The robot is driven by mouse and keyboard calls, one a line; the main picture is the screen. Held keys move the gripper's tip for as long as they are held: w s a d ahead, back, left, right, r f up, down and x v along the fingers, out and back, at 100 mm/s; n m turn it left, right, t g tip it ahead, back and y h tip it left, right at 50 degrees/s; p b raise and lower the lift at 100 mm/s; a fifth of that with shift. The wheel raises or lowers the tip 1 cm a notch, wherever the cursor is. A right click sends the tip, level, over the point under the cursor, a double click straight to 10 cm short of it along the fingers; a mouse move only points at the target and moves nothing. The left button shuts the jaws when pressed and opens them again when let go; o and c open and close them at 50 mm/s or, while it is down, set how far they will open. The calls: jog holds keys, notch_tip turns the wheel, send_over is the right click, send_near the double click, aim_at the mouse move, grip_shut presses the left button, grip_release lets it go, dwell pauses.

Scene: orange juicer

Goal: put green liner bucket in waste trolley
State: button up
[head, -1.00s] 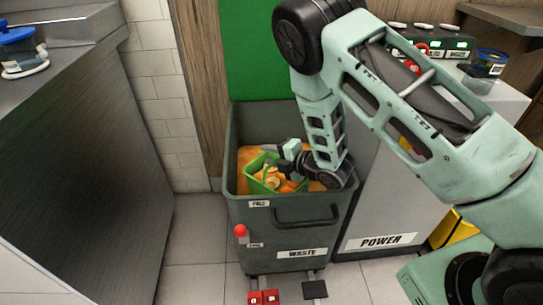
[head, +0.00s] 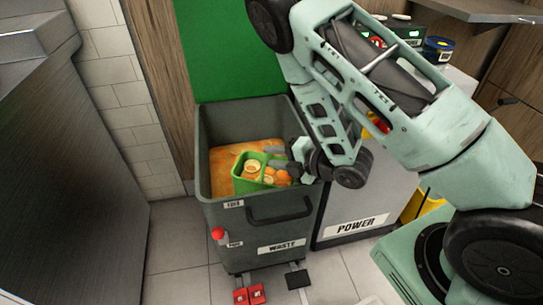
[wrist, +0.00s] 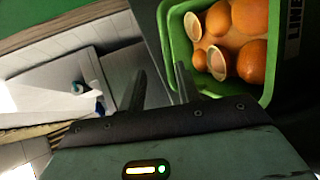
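The green liner bucket (head: 245,184) is inside the grey waste trolley (head: 262,229), on or just above orange contents (head: 222,165); I cannot tell whether it rests on them. It holds oranges and cut halves, and its opening faces up. My gripper (head: 284,158) is at the bucket's right rim. In the wrist view the bucket (wrist: 172,30) is at upper right, with one finger over its inner side and the other outside. The fingers (wrist: 160,69) are spread with a gap between them, and the outer finger looks clear of the wall.
A green panel (head: 225,50) rises behind the trolley. A grey POWER cabinet (head: 375,190) stands close on its right. A steel counter (head: 70,170) is at left, with open tiled floor between.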

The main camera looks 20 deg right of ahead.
jog(key=s+a+r+m+g+h, duration=0.35)
jog(key=a+r+m+g, duration=0.2)
jog(key=a+m, duration=0.35)
jog(key=s+r+m+g+h, duration=0.2)
jog(key=s+r+m+g, duration=0.1)
jog(key=s, duration=0.7)
jog(key=s+r+m+g+h, duration=0.2)
jog(key=s+r+m, duration=0.3)
jog(key=s+r, duration=0.3)
jog(key=s+g, duration=0.1)
jog(key=s, duration=0.2)
jog(key=shift+s, duration=0.3)
jog(key=shift+r, duration=0.2)
